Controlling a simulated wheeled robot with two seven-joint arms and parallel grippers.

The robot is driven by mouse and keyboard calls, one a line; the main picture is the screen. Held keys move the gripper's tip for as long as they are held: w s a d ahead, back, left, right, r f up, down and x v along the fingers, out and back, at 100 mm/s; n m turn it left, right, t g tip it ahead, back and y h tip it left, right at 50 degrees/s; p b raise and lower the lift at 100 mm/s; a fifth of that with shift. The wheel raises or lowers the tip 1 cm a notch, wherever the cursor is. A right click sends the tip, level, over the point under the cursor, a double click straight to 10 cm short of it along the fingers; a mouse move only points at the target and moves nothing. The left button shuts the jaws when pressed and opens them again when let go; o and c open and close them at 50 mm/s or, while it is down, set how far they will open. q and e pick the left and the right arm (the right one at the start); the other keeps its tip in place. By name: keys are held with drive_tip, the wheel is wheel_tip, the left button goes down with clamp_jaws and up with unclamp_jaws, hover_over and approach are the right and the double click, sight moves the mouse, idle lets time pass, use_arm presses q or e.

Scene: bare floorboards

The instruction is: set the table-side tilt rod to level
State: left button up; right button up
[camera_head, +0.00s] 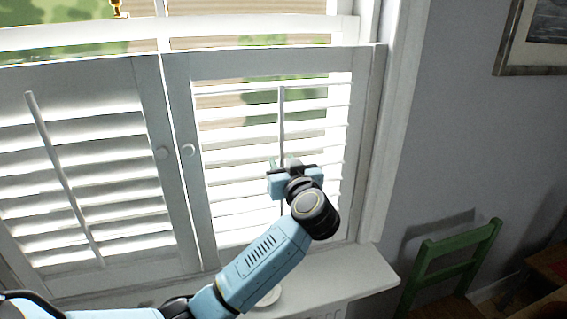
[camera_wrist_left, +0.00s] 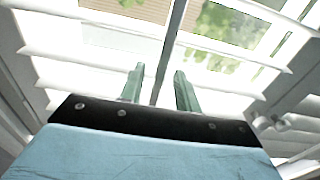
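The right shutter panel, on the side of the wooden table, has a thin upright tilt rod (camera_head: 282,125) in front of white slats (camera_head: 225,162). Its slats stand apart, with greenery and brown boards showing between them. My left gripper (camera_head: 283,164) is at the middle of this rod. In the left wrist view the rod (camera_wrist_left: 172,45) runs between the two green fingers (camera_wrist_left: 160,80), with gaps showing on both sides, so the gripper is open. I cannot tell how deep the rod sits between them. The gripper hides part of the rod. My right gripper is out of view.
The left shutter panel has its own slanting tilt rod (camera_head: 63,175) and slats that look more closed. Two round knobs (camera_head: 188,150) sit at the middle stiles. A white sill (camera_head: 345,275) lies below. A green chair (camera_head: 455,262) and wooden table (camera_head: 550,268) stand at right.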

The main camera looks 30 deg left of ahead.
use_arm(q)
drive_tip(key=v, duration=1.3)
drive_tip(key=shift+s+d+r, duration=0.1)
drive_tip(key=shift+d, duration=0.05)
